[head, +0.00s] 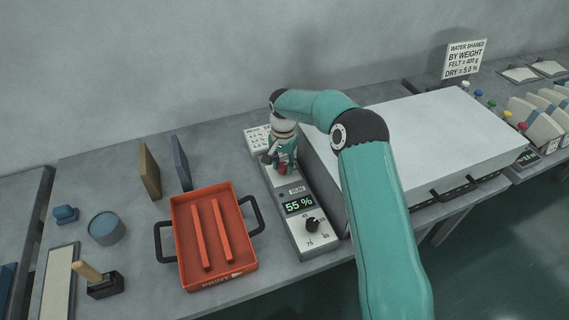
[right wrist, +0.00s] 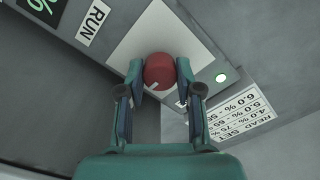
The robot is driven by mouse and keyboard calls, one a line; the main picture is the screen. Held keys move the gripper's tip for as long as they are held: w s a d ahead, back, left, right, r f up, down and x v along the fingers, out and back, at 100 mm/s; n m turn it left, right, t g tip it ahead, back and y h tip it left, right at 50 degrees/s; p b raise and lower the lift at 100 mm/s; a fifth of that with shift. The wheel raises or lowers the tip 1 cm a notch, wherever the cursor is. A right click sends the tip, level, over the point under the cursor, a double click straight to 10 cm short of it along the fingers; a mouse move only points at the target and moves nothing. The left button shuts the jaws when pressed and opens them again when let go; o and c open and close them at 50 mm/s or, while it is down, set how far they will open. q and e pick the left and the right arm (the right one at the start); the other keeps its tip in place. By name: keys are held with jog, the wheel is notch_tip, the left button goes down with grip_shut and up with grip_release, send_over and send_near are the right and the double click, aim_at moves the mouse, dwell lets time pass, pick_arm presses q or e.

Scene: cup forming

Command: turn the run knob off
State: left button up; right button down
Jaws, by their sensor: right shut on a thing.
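The red run knob (right wrist: 159,70) sits on a pale plate (right wrist: 128,47) of the control panel (head: 303,239), near the RUN label (right wrist: 93,22). My right gripper (right wrist: 159,76) has one finger on each side of the knob and is shut on it. A small white mark shows on the knob's lower left edge in the right wrist view. In the head view my right gripper (head: 281,164) is at the panel's far end and hides most of the knob. My left gripper is not in view.
The panel has a display (head: 299,205) reading 55 % and a black dial (head: 312,225). A red tray (head: 183,243) stands left of it, and a large white-topped unit (head: 440,130) stands right. A printed card (right wrist: 240,113) lies beyond the knob.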

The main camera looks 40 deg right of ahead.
jog(key=shift+n, duration=0.4)
jog(key=n+b, duration=0.1)
jog(key=n, duration=0.1)
jog(key=shift+n, duration=0.3)
jog(key=n+b, duration=0.1)
jog(key=n, duration=0.3)
jog(key=shift+n, duration=0.3)
jog(key=n, duration=0.5)
jog(key=shift+n, duration=2.5)
jog(key=c, duration=0.8)
grip_release()
jog(key=shift+o, duration=0.2)
jog(key=shift+r, duration=0.1)
